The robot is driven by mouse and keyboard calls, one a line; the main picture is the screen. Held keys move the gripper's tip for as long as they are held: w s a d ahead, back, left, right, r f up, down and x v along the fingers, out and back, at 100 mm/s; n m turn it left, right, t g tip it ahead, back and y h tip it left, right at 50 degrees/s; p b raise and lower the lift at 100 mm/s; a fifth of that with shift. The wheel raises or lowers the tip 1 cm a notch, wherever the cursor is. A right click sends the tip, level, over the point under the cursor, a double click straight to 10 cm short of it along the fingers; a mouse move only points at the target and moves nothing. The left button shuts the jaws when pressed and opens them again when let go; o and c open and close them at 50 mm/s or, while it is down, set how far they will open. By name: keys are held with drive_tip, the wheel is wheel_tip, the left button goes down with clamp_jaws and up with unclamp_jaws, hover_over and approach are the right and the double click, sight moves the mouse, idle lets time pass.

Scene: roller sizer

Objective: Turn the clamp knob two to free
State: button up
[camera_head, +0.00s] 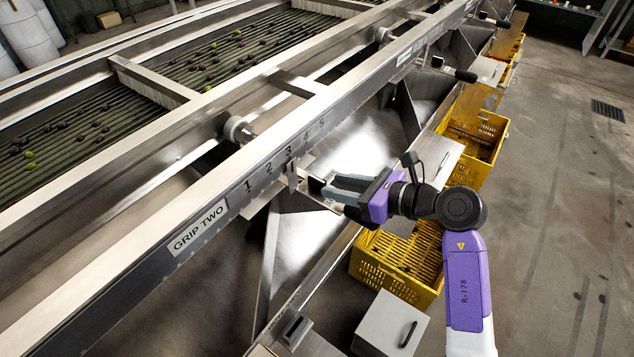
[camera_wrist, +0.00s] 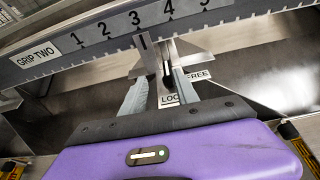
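The rail marked GRIP TWO (camera_head: 200,229), with a scale of numbers, runs across both views. A metal pointer bracket (camera_head: 293,176) sits on it near the 3. Below the pointer in the wrist view is a small plate with a partly covered LOCK label (camera_wrist: 169,100) and a FREE label (camera_wrist: 198,76) to its right. A narrow dark part, seemingly the clamp knob (camera_wrist: 167,80), stands above the LOCK label; its shape is hard to make out. My gripper (camera_head: 322,184) is at the plate, its fingers apart on either side of this part. I see no clear contact.
Yellow crates (camera_head: 398,262) stand below the chutes. A grey box with a black handle (camera_head: 391,325) is at the bottom. Another dark knob (camera_head: 465,76) sticks out farther along the machine. Olives lie on the rollers (camera_head: 75,135) behind the rail.

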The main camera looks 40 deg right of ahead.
sight(321, 181)
drive_tip(key=shift+w+d+f+h, duration=0.15)
drive_tip(key=shift+d+h, duration=0.15)
drive_tip(key=shift+d, duration=0.25)
drive_tip(key=shift+w+f, duration=0.2)
drive_tip(key=shift+w, duration=0.05)
drive_tip(key=x, duration=0.7)
drive_tip(key=shift+a, duration=0.1)
drive_tip(key=shift+s, duration=0.1)
clamp_jaws()
